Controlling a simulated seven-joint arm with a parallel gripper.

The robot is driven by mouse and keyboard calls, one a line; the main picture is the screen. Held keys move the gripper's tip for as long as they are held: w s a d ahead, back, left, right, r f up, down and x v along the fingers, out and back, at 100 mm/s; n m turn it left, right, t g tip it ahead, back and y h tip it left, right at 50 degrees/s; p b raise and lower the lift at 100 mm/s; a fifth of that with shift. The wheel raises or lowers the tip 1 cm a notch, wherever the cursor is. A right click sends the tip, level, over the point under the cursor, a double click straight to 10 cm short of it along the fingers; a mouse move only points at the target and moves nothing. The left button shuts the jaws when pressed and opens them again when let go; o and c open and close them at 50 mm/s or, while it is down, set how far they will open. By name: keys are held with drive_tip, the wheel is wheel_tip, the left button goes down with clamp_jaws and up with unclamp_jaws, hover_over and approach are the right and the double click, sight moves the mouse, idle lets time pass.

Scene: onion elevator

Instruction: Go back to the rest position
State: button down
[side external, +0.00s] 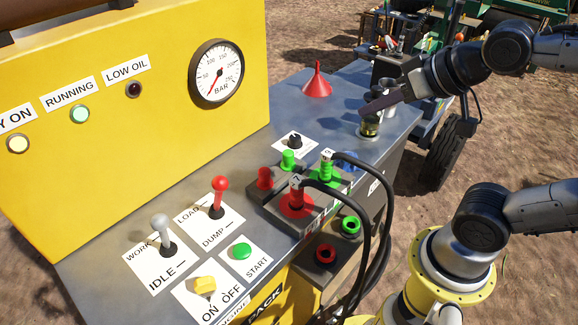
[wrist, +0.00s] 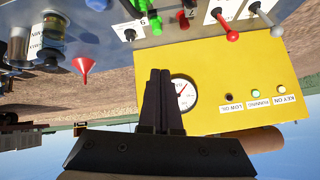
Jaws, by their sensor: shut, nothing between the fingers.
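My gripper (side external: 366,109) is shut and empty at the right end of the grey worktop, its dark fingers pointing left. In the side view its fingertips overlap the top of a small jar (side external: 370,127); I cannot tell whether they touch. In the wrist view, which is upside down, the shut fingers (wrist: 160,74) show in front of the yellow panel (wrist: 225,75), partly covering the pressure gauge (wrist: 184,93).
A red funnel (side external: 317,85) stands left of my gripper. Levers, a green start button (side external: 241,250), a yellow switch (side external: 204,285) and hose couplings (side external: 296,200) with black hoses occupy the front. A tractor wheel (side external: 444,155) stands beyond the worktop's right edge.

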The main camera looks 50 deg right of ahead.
drive_tip(key=s+f+n+g, duration=0.3)
drive_tip(key=s+f, duration=0.1)
drive_tip(key=s, duration=0.3)
drive_tip(key=shift+s+d, duration=0.15)
